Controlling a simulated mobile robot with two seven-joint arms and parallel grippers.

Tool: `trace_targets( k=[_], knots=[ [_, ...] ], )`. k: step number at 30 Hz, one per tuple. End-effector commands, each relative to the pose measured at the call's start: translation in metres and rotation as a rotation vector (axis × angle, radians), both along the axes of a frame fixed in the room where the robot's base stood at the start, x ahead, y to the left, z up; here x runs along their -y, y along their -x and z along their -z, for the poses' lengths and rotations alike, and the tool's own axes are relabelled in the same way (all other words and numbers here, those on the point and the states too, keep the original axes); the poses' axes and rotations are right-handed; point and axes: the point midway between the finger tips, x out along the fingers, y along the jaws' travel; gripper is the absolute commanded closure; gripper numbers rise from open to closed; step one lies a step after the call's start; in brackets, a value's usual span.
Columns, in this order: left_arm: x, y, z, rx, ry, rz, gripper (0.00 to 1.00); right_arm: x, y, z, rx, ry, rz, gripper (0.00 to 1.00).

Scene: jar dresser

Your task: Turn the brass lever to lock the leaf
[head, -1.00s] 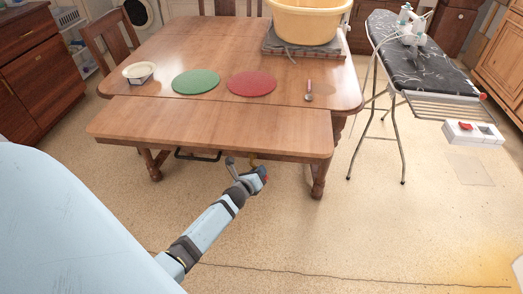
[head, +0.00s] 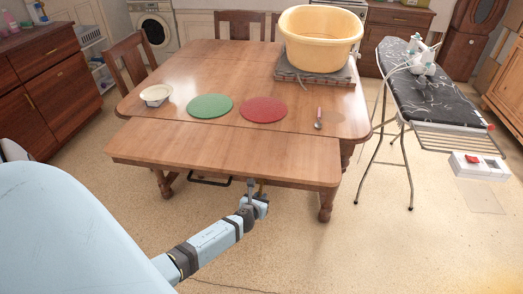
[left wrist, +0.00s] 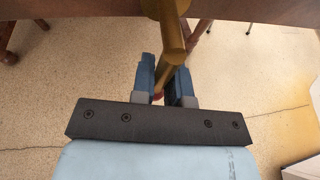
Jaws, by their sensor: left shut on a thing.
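The leaf (head: 225,157) is the wooden front section of the table, raised level with the top. The brass lever (left wrist: 172,45) hangs from the underside of the leaf in the left wrist view, running down from a round brass pivot. In the head view only a small bit of the lever (head: 261,188) shows below the leaf's front edge. My left gripper (head: 260,205) is under that edge, shut on the lever; its two blue fingers (left wrist: 165,82) sit on either side of the lever's lower end. My right gripper is out of view.
On the table (head: 185,75) are a bowl (head: 156,94), a green mat (head: 210,106), a red mat (head: 263,110), a spoon (head: 319,118) and a yellow tub (head: 320,40). An ironing board (head: 425,90) stands at the right. Table legs (head: 326,203) flank the gripper.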

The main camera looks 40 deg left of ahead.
Motion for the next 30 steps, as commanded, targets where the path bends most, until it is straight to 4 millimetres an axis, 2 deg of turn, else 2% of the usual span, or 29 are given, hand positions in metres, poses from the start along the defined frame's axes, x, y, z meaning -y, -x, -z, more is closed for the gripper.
trace_targets(
  k=[13, 14, 17, 26, 30],
  knots=[
    [-0.001, 0.001, 0.0, -0.007, -0.014, 0.0, 1.0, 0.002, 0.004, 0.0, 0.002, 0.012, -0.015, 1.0],
    [-0.001, 0.001, 0.0, -0.007, -0.014, 0.0, 0.83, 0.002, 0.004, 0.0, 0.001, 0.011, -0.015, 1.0],
    [-0.001, 0.001, 0.0, -0.007, -0.013, -0.001, 0.61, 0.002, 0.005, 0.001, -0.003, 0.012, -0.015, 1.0],
    [0.0, 0.002, -0.001, -0.006, -0.012, 0.0, 0.61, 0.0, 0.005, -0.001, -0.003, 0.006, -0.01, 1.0],
    [0.004, 0.014, -0.006, -0.007, -0.011, 0.001, 0.61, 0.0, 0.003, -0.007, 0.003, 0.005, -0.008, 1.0]
  ],
)
